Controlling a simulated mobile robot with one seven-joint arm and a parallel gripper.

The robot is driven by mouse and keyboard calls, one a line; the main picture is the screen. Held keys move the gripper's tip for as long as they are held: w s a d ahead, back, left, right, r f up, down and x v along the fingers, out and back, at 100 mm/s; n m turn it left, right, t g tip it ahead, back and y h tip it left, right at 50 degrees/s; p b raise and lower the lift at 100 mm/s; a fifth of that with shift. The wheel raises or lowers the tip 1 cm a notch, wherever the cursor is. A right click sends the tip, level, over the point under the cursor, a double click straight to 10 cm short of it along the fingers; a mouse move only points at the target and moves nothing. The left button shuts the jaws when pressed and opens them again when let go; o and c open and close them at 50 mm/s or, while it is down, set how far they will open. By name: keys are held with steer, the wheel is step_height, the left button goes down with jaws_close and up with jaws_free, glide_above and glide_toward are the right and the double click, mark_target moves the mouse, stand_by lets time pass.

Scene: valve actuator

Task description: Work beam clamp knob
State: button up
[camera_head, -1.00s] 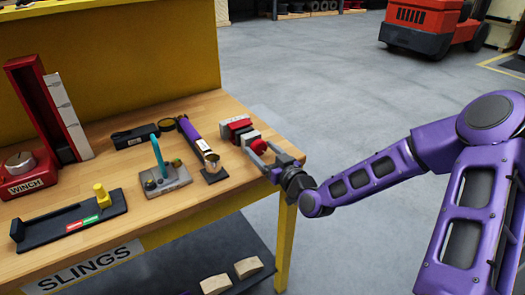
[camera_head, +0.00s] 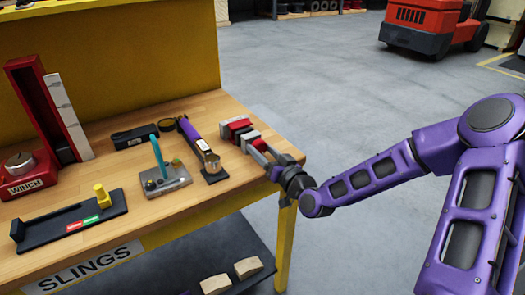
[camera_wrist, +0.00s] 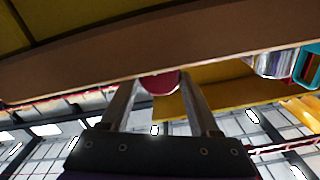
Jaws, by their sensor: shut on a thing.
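The beam clamp (camera_head: 237,129) is a red and grey block at the right end of the wooden bench top. Its round red knob (camera_wrist: 160,82) shows between my two fingers in the wrist view.
Left of the clamp stand a purple-handled tool (camera_head: 191,134), a teal-handled fixture (camera_head: 167,181) and a black slide with a yellow knob (camera_head: 68,219). A red winch (camera_head: 27,173) is further left.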

steer(key=o, duration=1.4)
steer(key=shift+c, duration=0.2)
steer(key=p+v, duration=0.7)
steer(key=v, duration=1)
steer(key=shift+s+d, duration=0.15)
